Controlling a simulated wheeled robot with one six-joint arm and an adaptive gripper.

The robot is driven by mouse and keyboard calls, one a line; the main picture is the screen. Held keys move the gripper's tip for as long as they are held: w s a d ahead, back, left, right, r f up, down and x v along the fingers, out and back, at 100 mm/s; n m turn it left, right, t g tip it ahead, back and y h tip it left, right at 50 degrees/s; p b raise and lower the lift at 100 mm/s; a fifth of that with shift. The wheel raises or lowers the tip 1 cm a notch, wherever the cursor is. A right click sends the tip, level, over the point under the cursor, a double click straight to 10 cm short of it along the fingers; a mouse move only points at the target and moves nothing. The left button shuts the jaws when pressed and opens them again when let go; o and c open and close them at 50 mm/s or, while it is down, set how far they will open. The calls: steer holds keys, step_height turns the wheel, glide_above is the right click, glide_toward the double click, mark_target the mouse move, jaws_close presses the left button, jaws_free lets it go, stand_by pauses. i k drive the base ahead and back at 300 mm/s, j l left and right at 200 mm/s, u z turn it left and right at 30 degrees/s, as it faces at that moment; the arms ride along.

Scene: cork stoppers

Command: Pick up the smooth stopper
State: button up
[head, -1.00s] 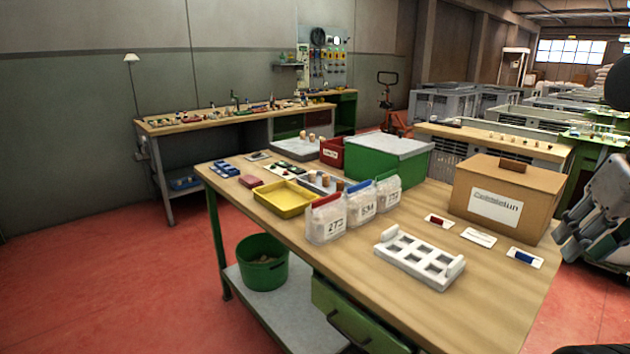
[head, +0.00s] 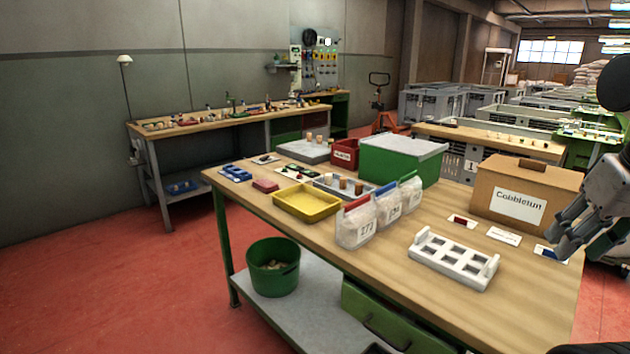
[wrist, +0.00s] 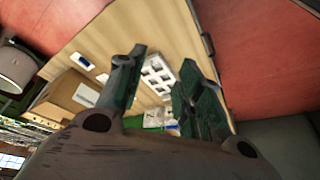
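Several small cork-coloured stoppers (head: 343,184) stand in a grey tray behind the yellow tray in the head view. More stoppers (head: 310,138) stand on a grey block farther back. They are too small to tell which one is smooth. My gripper (head: 557,240) is at the right edge of the head view, above the table's right end and far from the stoppers. In the wrist view my gripper (wrist: 163,60) has its two fingers spread, with nothing between them. The table and a white holder show beyond them.
The workbench (head: 400,275) bears a white slotted holder (head: 455,262), labelled bags (head: 355,227), a yellow tray (head: 306,205), a green box (head: 400,160) and a cardboard box (head: 535,178). Small cards lie before the cardboard box. A green bucket (head: 272,268) sits on the lower shelf. The front tabletop is clear.

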mark_target(328, 176)
steer(key=i+j+z, duration=0.1)
steer(key=j, duration=0.35)
steer(key=i+j+z, duration=0.1)
steer(key=j, duration=0.35)
steer(key=i+j, duration=0.25)
steer(key=j, duration=0.2)
steer(key=i+j+z, duration=0.15)
steer(key=j, duration=0.3)
steer(key=j+z, duration=0.1)
steer(key=j, duration=0.4)
steer(key=i+j+z, duration=0.1)
steer(key=j, duration=0.35)
steer(key=i+j, duration=0.2)
steer(key=j, duration=0.15)
steer(key=i+j+z, duration=0.1)
steer(key=i+j, duration=0.3)
steer(key=j, duration=0.25)
